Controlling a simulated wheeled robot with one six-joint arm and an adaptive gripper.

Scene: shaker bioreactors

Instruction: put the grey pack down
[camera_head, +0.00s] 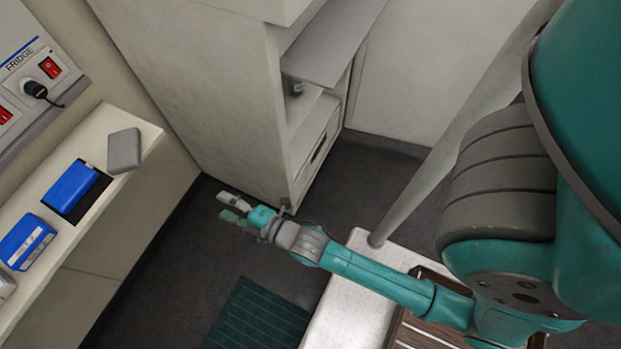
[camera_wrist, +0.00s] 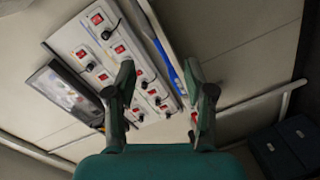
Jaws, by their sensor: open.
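The grey pack (camera_head: 124,150) lies on the white shelf at the left in the head view, near the shelf's far end and beyond the blue boxes. My gripper (camera_head: 232,208) is in the middle of the head view, out over the dark floor and apart from the pack, to its right. In the wrist view my gripper (camera_wrist: 163,95) shows two separated fingers with nothing between them. The pack cannot be made out in the wrist view.
The white shelf (camera_head: 118,212) also holds a blue box (camera_head: 71,186) on a dark mat and a blue-and-white box (camera_head: 26,242). A switch panel (camera_head: 38,75) is on the wall; switches (camera_wrist: 120,50) fill the wrist view. A cabinet (camera_head: 215,90) stands beyond my gripper.

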